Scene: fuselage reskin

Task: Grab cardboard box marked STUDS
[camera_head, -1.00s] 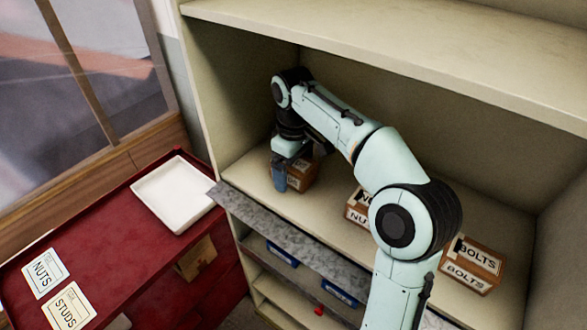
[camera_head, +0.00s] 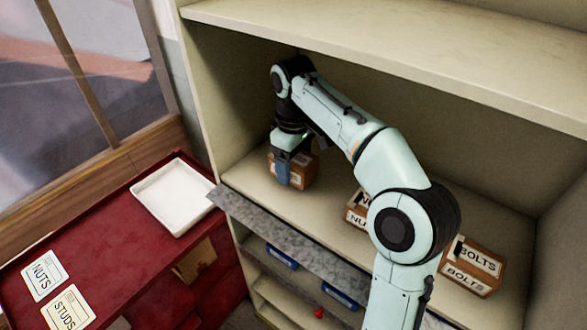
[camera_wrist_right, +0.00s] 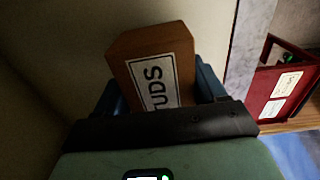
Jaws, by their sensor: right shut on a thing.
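The brown cardboard box marked STUDS (camera_wrist_right: 155,45) sits at the left end of the shelf; its white label is partly hidden in the right wrist view. It also shows in the head view (camera_head: 304,171), partly covered by my right gripper. My right gripper (camera_head: 286,178) comes down on the box from above, its blue fingers on either side, shut on it. The box appears to be on or very near the shelf surface; I cannot tell if it is lifted. My left gripper is out of view.
A NUTS box (camera_head: 355,210) and a BOLTS box (camera_head: 472,268) stand farther right on the shelf, partly behind my right arm. A red cabinet (camera_head: 110,235) at left carries a white tray (camera_head: 174,196) and cards marked NUTS (camera_head: 44,275) and STUDS (camera_head: 68,309).

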